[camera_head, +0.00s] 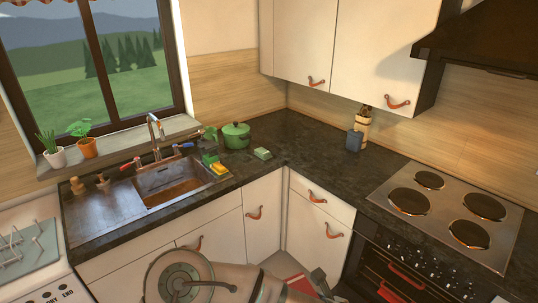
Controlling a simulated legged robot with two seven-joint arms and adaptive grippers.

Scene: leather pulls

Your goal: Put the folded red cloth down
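A flat red patch (299,283), possibly the folded red cloth, shows low in the picture beside my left gripper, partly covered by my arm. I cannot tell whether it is held or lies below. My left gripper (322,282) is at the bottom centre, at the end of my pale arm, in front of the lower cabinets. Its fingers are small and dark, and I cannot tell whether they are open or shut. My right gripper is not in view.
The dark worktop (318,155) has free room in the corner. A green pot (236,135), sponges (219,168) and a utensil holder (355,139) stand on it. The sink (168,183) is at left, the hob (450,210) at right, above the oven (385,265) with red pulls.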

